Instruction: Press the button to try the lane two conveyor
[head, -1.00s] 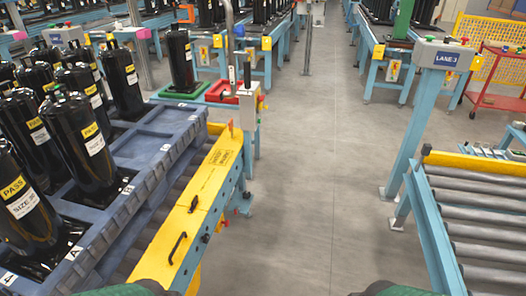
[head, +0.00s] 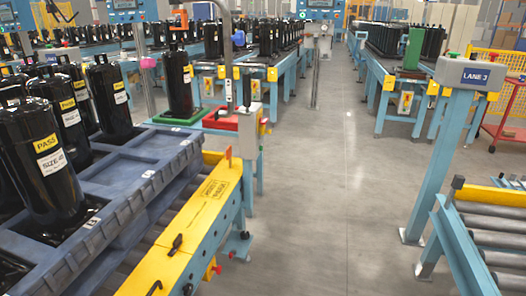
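A grey control box labelled LANE 3 (head: 475,74) stands on a blue post at the right. A white control box (head: 249,128) with small red and yellow parts on its right side stands at the end of the yellow-railed conveyor (head: 190,232), left of centre. I cannot read a label on it. No lane two label is readable, and I cannot tell which button belongs to lane two. Neither of my grippers is in view.
A blue-grey pallet (head: 145,180) with black compressors (head: 48,160) fills the left. A roller conveyor (head: 492,225) stands at the right. The grey floor aisle (head: 335,190) between them is clear. Further conveyors (head: 395,80) line the back.

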